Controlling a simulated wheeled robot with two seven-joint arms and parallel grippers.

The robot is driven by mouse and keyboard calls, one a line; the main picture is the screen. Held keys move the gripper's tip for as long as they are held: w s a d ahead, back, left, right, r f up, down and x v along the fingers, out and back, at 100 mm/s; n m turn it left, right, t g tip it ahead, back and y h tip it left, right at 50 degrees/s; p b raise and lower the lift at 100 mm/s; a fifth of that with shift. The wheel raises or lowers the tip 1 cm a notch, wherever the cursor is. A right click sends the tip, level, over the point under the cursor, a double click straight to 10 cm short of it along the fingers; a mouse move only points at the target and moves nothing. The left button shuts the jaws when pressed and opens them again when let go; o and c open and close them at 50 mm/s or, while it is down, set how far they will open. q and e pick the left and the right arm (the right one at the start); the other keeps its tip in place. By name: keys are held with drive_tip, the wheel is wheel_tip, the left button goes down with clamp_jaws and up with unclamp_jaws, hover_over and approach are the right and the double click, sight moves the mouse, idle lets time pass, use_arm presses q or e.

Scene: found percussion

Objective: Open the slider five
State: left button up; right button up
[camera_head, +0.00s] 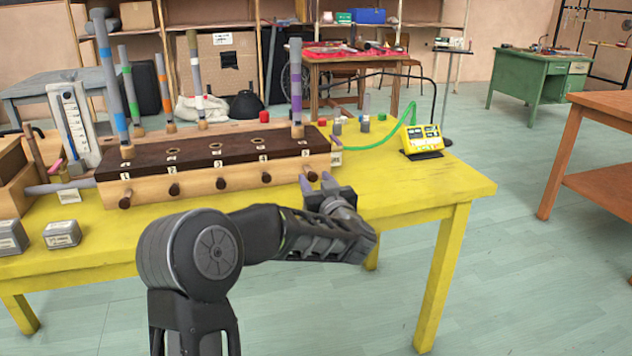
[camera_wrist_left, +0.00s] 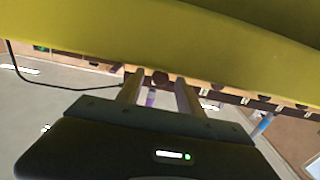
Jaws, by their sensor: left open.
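A long wooden box with a dark top (camera_head: 215,155) stands on the yellow table (camera_head: 420,188). Several dark round slider knobs stick out of its front. The rightmost knob (camera_head: 311,174), by position slider five, is at the box's right end. My left gripper (camera_head: 316,182) is open and empty in front of this end, its fingers pointing at the box. In the left wrist view, a brown round knob (camera_wrist_left: 160,78) shows between and just beyond the two fingertips (camera_wrist_left: 160,82). I cannot tell whether they touch it. My right gripper is not in view.
Several upright tubes with coloured bands stand on the box, one with a purple band (camera_head: 296,85) at its right end. A yellow device (camera_head: 422,139) with a green hose sits right of the box. Grey blocks (camera_head: 62,234) lie front left. The table's front right is clear.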

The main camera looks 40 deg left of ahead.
use_arm(q)
drive_tip(key=p+v, duration=0.1)
drive_tip(key=v, duration=0.5)
drive_tip(key=shift+s+d+r, duration=0.1)
drive_tip(key=shift+d, duration=0.15)
drive_tip(key=shift+s+d, duration=0.45)
drive_tip(key=shift+d, duration=0.05)
